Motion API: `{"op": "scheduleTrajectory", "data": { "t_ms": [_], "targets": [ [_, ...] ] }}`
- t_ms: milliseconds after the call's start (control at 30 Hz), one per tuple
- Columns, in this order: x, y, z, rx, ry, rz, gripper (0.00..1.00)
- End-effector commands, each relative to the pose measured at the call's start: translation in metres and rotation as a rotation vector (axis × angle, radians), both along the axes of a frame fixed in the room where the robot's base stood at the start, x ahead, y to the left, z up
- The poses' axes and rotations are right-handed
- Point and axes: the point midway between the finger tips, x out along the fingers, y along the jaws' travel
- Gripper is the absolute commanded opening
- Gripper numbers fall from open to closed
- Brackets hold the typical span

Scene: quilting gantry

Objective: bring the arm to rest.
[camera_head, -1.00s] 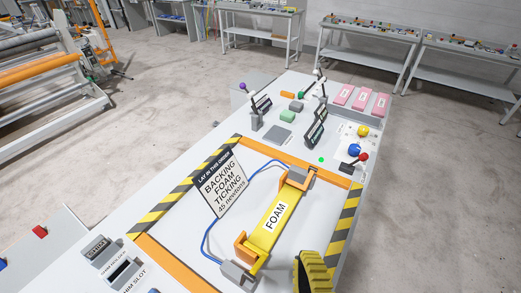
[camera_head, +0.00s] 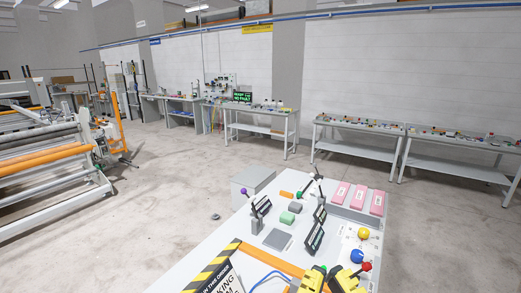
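My gripper (camera_head: 328,277) shows at the bottom edge, right of centre, as two yellow and black fingers standing apart. I see nothing between them; their lower parts and the arm are cut off by the frame. The gripper is over the near part of the white worktable (camera_head: 205,262), by the orange frame bar (camera_head: 268,257). A yellow ball (camera_head: 363,233), a blue ball (camera_head: 357,256) and a red ball (camera_head: 366,266) stand just beyond and right of it. The foam strip is not in view now.
A striped sign board (camera_head: 222,276) stands at the lower left of the table. A roller machine (camera_head: 45,155) is at left; benches (camera_head: 360,150) line the wall. Floor between is mostly clear.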

Motion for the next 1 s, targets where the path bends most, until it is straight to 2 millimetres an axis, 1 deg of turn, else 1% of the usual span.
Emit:
{"op": "scheduleTrajectory", "data": {
  "t_ms": [33,67,100,167,200,267,300,400,500,567,633,800,1000],
  "targets": [
    [0.000,0.000,0.047,0.001,0.000,0.000,0.00],
    [0.000,0.000,0.061,0.001,0.000,0.000,0.00],
    [0.000,0.000,0.078,0.002,0.000,0.001,0.00],
    [0.000,0.000,0.104,0.002,0.000,0.001,0.00],
    [0.000,0.000,0.121,0.003,0.000,0.001,0.00],
    [0.000,0.000,0.148,0.004,0.000,0.001,0.00],
    [0.000,0.000,0.165,0.004,0.000,0.001,0.00],
    [0.000,0.000,0.203,0.005,0.000,0.002,0.00],
    [0.000,0.000,0.228,0.006,0.001,0.002,0.00],
    [0.000,0.000,0.235,0.007,0.001,0.002,0.00],
    [0.000,0.000,0.238,0.007,0.002,0.002,0.00],
    [0.000,0.000,0.234,0.007,0.001,0.002,0.00],
    [0.000,0.000,0.234,0.007,0.000,0.002,0.00]
  ]
}}
